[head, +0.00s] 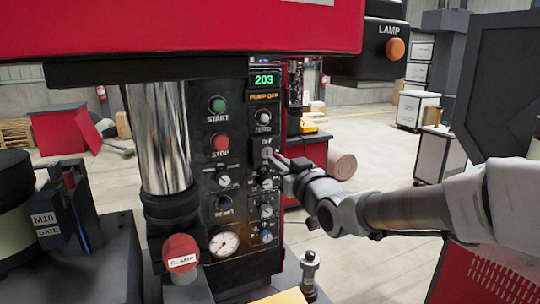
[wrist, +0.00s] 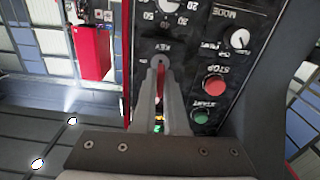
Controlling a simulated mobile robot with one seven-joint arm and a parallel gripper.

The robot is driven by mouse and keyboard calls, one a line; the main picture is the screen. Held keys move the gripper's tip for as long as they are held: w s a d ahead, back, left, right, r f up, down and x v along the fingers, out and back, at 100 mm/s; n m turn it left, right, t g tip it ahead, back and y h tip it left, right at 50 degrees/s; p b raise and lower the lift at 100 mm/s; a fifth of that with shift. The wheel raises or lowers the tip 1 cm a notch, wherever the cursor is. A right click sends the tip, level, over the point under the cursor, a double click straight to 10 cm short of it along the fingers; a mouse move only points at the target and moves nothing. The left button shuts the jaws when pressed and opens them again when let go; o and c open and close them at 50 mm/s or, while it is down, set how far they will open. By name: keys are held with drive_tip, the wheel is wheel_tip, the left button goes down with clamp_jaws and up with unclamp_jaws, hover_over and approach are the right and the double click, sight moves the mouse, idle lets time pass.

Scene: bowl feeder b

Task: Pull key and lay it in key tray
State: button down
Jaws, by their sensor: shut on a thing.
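The key (wrist: 161,76) shows as a narrow red piece between my fingers in the wrist view. Its far end meets the round key switch (wrist: 163,59) under the KEY label; I cannot tell how deep it sits. My gripper (wrist: 160,82) is shut on the key, with its fingertips close to the panel. In the head view my gripper (head: 275,157) reaches from the right to the key switch (head: 267,150) on the control panel, and its fingers hide the key there. I cannot make out the key tray for certain in either view.
Knobs and buttons crowd the panel around the switch, including the red STOP button (head: 220,143) and green START button (head: 217,104). A chrome column (head: 160,135) stands left of the panel. A red CLAMP button (head: 181,252) stands below. A lamp box (head: 368,58) hangs upper right.

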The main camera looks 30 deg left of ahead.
drive_tip(key=shift+v, duration=1.35)
